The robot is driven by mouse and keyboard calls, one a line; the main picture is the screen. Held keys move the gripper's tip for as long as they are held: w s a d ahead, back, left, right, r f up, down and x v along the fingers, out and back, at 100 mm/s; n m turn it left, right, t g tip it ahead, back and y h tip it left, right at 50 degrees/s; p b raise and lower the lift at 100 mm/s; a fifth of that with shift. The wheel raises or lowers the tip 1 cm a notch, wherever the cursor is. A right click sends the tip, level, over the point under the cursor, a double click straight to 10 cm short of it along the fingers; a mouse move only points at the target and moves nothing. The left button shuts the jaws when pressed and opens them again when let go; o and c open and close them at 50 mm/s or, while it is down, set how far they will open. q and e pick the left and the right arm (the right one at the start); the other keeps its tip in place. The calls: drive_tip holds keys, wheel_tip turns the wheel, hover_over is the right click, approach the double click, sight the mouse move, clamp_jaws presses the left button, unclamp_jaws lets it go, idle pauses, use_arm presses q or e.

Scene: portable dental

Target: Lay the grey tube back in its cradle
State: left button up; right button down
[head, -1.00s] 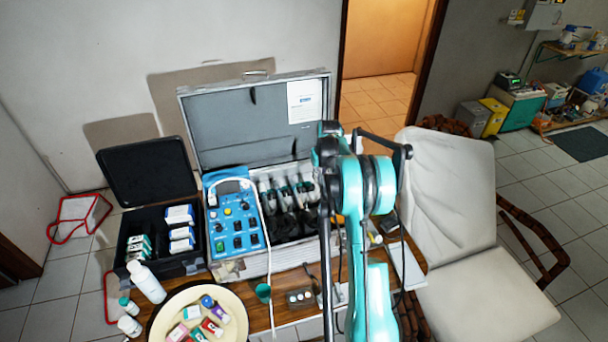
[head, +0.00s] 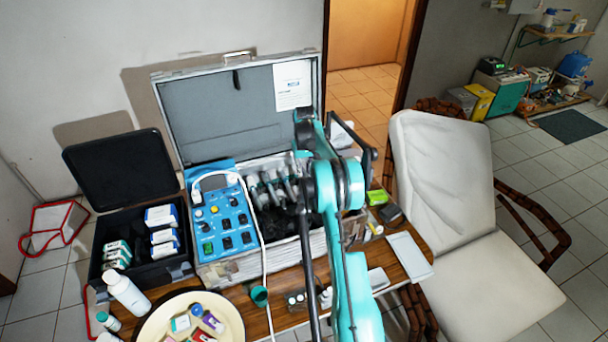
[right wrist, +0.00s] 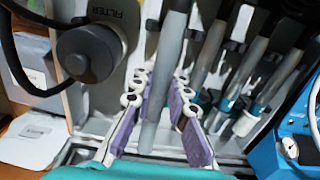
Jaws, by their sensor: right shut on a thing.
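In the right wrist view, the grey tube (right wrist: 171,45) stands slightly tilted between the purple-padded fingers of my right gripper (right wrist: 160,88), which is shut on it. The tube is inside the open case (right wrist: 92,138), left of several similar grey tubes (right wrist: 236,75). Those rest in white and teal holders (right wrist: 246,118) on the right. I cannot tell which cradle is the held tube's own, or whether the tube touches one. In the head view, my teal right arm hides the gripper and held tube; the other tubes (head: 270,186) show left of it. My left gripper is not in view.
A blue control panel (head: 222,215) stands left of the tubes, with a white hose down its side. A round black FILTER part (right wrist: 88,54) is close left of my gripper. A cream plate (head: 230,325) and a green cup (head: 259,295) are in front of the case.

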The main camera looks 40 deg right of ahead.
sight(305, 190)
drive_tip(key=shift+f+b, duration=0.6)
drive_tip(key=shift+f, duration=0.7)
drive_tip(key=shift+f, duration=0.15)
drive_tip(key=shift+f+b, duration=0.25)
drive_tip(key=shift+b, duration=0.05)
drive_tip(key=shift+f, duration=0.2)
drive_tip(key=shift+f+b, duration=0.6)
drive_tip(key=shift+f, duration=0.1)
drive_tip(key=c, duration=1.4)
unclamp_jaws()
